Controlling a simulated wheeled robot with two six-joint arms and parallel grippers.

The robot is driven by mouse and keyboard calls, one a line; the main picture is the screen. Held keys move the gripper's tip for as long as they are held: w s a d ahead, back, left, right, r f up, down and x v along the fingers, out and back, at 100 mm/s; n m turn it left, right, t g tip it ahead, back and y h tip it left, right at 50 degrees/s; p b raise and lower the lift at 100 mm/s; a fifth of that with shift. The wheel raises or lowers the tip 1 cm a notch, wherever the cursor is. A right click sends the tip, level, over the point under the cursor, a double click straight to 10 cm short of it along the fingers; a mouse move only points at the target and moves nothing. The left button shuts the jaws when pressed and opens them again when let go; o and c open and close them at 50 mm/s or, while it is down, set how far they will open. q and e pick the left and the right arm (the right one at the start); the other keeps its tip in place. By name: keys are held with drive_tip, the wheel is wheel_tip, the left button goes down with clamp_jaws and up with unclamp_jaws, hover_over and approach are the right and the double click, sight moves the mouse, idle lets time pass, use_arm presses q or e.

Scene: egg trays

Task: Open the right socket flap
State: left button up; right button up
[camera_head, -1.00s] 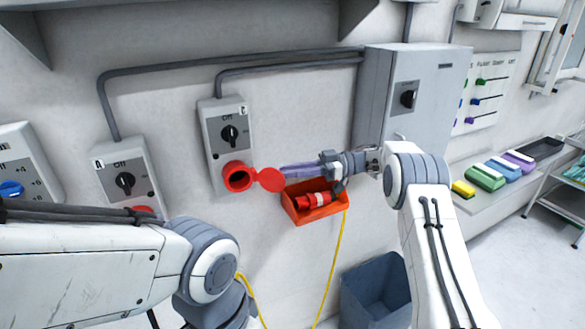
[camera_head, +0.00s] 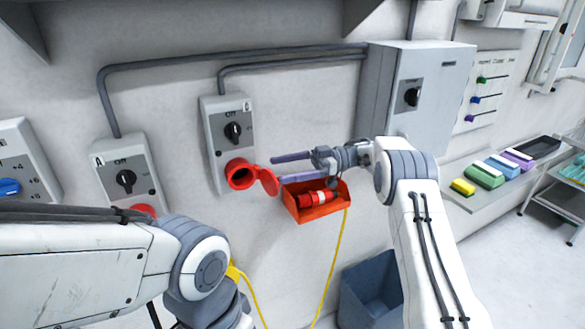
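The right socket (camera_head: 241,175) is a round red socket at the bottom of the grey switch box marked B (camera_head: 216,143). Its red flap (camera_head: 269,182) stands open to the right of the socket mouth, and the dark opening shows. My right gripper (camera_head: 275,170) is just right of the socket, with its two purple fingers spread apart and pointing left. The fingertips are near the flap; I cannot tell whether the lower one touches it. Nothing shows between the fingers. My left arm comes in at the lower left, but its gripper does not show.
An orange-red holder (camera_head: 311,213) with a red plug (camera_head: 319,198) is on the wall below my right gripper. A yellow cable (camera_head: 337,255) hangs from it. Switch box A (camera_head: 130,173) is at left. A blue-grey bin (camera_head: 373,289) stands below. A grey cabinet (camera_head: 425,95) is at right.

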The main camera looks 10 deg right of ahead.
drive_tip(key=shift+w+d+r+t, duration=0.2)
drive_tip(key=shift+w+t, duration=0.1)
drive_tip(key=shift+w, duration=0.1)
drive_tip(key=shift+c, duration=0.8)
drive_tip(key=d+p, duration=0.2)
drive_tip(key=d, duration=0.4)
drive_tip(key=shift+w+d+f, duration=0.15)
drive_tip(key=shift+w+d, duration=0.1)
drive_tip(key=shift+d, duration=0.15)
